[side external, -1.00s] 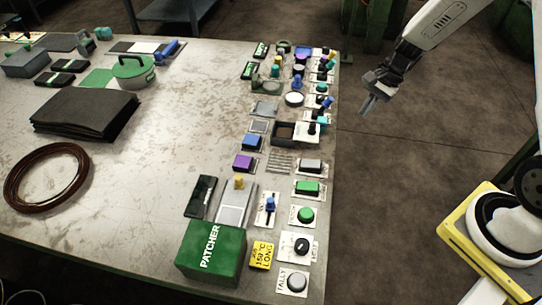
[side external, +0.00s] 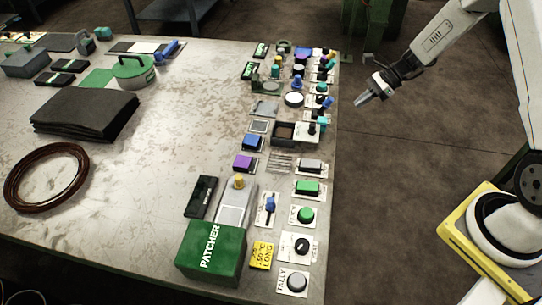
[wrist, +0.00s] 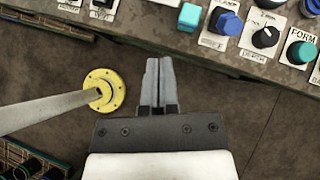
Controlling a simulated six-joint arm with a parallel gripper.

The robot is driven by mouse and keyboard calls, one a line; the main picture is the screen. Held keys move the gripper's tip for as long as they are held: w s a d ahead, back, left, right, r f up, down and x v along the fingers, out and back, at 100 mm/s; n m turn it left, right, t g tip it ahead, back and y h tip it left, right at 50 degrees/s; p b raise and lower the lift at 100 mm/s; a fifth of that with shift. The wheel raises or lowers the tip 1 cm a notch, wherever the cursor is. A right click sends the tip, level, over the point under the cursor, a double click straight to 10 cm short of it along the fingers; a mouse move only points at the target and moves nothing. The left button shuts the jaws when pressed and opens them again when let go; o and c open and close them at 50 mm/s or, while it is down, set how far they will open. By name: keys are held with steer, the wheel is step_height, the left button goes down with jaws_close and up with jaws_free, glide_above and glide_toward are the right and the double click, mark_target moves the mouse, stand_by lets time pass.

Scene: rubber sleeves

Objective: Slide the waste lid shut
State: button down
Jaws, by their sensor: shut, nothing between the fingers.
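A small dark open-topped box (side external: 283,140) stands near the table's right edge in the side external view. A pale plate with a black knob (side external: 306,132) lies at its right side; it looks like the sliding waste lid, drawn off the opening, but I cannot read a label. My gripper (side external: 359,102) is shut and empty, off the table's right edge, apart from the box and plate. In the wrist view my gripper (wrist: 159,60) has its fingers together over the floor, just short of the table edge. I cannot make out the box or the lid there.
Buttons, knobs and switches crowd the table's right edge, including a green button (side external: 306,215) and a blue knob (wrist: 228,22). A green PATCHER box (side external: 211,250) stands at the front. The table's middle is clear.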

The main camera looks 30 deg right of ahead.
mark_target(298, 127)
steer(key=x, duration=0.9)
steer(key=shift+a+f, duration=0.1)
steer(key=shift+a, duration=0.2)
steer(key=shift+w+a, duration=0.2)
steer(key=shift+a, duration=0.25)
steer(key=shift+w+a, duration=0.2)
steer(key=shift+a, duration=0.3)
steer(key=shift+w+a, duration=0.3)
steer(key=shift+a, duration=0.35)
steer(key=shift+a, duration=0.1)
steer(key=w+a, duration=0.5)
steer(key=shift+w+a, duration=0.15)
steer(key=shift+w, duration=0.05)
steer(key=d, duration=0.1)
steer(key=s+d, duration=0.1)
steer(key=d, duration=0.1)
steer(key=s+d, duration=0.1)
steer(key=d, duration=0.1)
steer(key=shift+r, duration=0.4)
steer(key=v, duration=0.9)
